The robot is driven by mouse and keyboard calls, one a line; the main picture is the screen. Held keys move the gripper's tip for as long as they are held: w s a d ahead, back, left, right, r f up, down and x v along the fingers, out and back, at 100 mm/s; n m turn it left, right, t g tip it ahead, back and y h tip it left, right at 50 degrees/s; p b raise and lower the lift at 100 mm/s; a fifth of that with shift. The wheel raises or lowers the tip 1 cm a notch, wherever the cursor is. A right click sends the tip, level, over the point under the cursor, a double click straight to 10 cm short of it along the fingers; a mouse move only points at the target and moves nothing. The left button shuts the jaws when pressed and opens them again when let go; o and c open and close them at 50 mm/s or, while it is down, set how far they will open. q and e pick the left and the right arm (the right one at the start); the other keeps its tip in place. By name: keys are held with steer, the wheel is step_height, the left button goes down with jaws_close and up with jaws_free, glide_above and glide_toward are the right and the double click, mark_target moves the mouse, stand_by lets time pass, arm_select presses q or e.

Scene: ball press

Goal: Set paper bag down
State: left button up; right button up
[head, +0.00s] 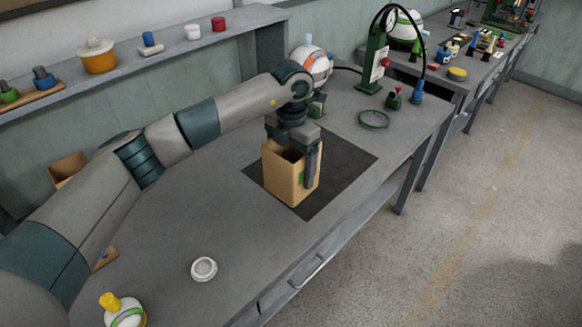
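The brown paper bag (287,177) stands upright over the dark mat (347,158) on the grey workbench (190,220). My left gripper (300,172) reaches down at the bag from above. One finger lies along the outside of the bag's right side; the other finger is largely hidden at the far side or inside the bag. I cannot tell whether the bag's base touches the mat. My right gripper is not in view.
A white ring-shaped piece (204,269) and a white ball with a yellow knob (124,310) lie at the near left. The bench between is clear.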

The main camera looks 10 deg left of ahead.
arm_select(q)
steer(key=shift+s+a+r+m, duration=0.1)
steer(key=shift+s+a+m, duration=0.2)
steer(key=shift+m, duration=0.3)
steer(key=shift+s+a+r+m, duration=0.1)
steer(key=shift+s+a+m, duration=0.15)
steer(key=shift+m, duration=0.35)
steer(key=s+a+m, duration=0.6)
steer(key=s+m, duration=0.4)
steer(key=m, duration=0.3)
steer(key=s+a+r+m, duration=0.1)
steer(key=s+a+m, duration=0.5)
steer(key=s+m, duration=0.4)
steer(key=shift+a+r+m, duration=0.15)
steer(key=shift+r+m, duration=0.15)
steer(key=shift+m, duration=1.5)
